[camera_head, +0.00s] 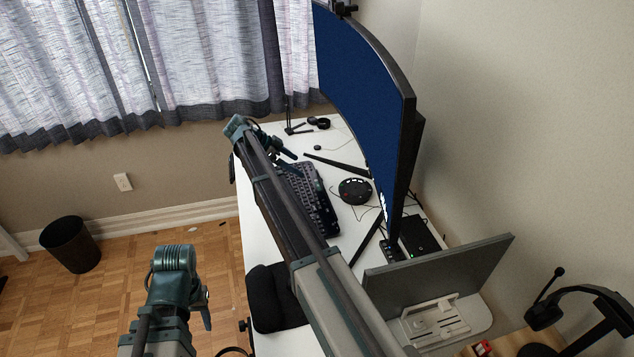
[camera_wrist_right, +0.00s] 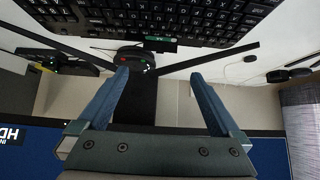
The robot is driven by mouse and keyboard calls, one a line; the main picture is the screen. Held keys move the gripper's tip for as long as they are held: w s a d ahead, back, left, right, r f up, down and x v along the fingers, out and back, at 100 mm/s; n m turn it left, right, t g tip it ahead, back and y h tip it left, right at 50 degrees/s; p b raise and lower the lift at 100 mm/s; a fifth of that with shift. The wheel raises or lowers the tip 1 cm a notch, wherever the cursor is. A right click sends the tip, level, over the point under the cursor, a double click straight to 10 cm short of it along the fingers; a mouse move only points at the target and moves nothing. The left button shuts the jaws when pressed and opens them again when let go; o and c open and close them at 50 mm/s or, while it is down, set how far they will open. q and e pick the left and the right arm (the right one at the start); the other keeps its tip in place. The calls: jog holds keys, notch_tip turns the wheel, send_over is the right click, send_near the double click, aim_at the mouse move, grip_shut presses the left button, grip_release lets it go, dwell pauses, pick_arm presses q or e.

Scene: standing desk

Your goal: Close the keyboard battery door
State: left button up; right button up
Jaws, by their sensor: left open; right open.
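The black keyboard (camera_head: 314,203) lies on the white desk, partly behind my right arm. In the right wrist view the keyboard (camera_wrist_right: 190,18) fills the top, with its back edge toward my fingers. A small dark piece with a green mark (camera_wrist_right: 159,39) shows at that edge; it looks like the battery compartment, but I cannot tell how its door stands. My right gripper (camera_head: 287,160) is above the keyboard's far end; in the wrist view its blue fingers (camera_wrist_right: 159,74) are apart and empty. My left gripper (camera_head: 205,304) is open, off the desk's left side, its fingers mostly hidden.
A round black device (camera_head: 355,191) stands beside the keyboard, before the large curved monitor (camera_head: 366,95). A laptop stand (camera_head: 440,267) and a black wrist rest (camera_head: 272,300) are nearer. Floor left of the desk is mostly clear.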

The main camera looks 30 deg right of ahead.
aim_at(321, 181)
jog(key=b+x, duration=0.6)
jog(key=x, duration=0.4)
jog(key=shift+d+f+b, duration=0.1)
jog(key=shift+f+b, duration=0.2)
jog(key=shift+b, duration=0.1)
jog(key=shift+s+d+f+b, duration=0.1)
jog(key=shift+d+f+b, duration=0.2)
jog(key=shift+d, duration=0.15)
jog(key=c, duration=1.1)
jog(key=h+b, duration=0.1)
jog(key=b, duration=0.2)
jog(key=a+f+h+b, duration=0.1)
jog(key=h+b, duration=0.1)
jog(key=b, duration=0.1)
jog(key=shift+f+g, duration=0.1)
jog(key=shift+g, duration=0.3)
jog(key=shift+h+b, duration=0.4)
jog(key=shift+b, duration=0.2)
jog(key=shift+r, duration=0.3)
